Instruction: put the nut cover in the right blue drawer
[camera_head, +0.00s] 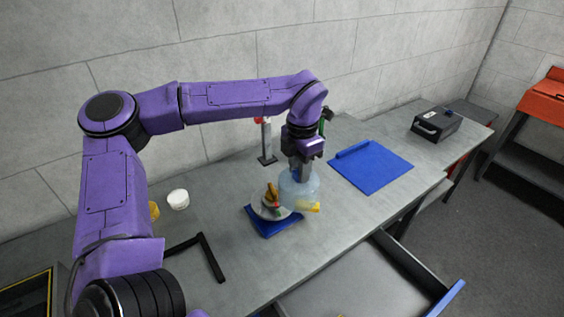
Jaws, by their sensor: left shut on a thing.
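My left gripper (300,173) comes down from above and is shut on a clear, bluish round cover (299,189), which looks like the nut cover. The cover is over or just above a round grey part with orange and yellow bits (268,204) on a blue base (270,226); I cannot tell whether they touch. A drawer with a blue front edge (446,298) is pulled out below the bench at the lower right. Its grey floor is mostly bare, with a small yellow thing at the picture's bottom edge. My right gripper is out of view.
A blue mat (372,168) lies on the grey bench, right of the cover. A black case (436,123) is at the far right end. A grey stand (266,142) is behind the cover. A white jar (178,199) and a black L-shaped bracket (207,255) are left.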

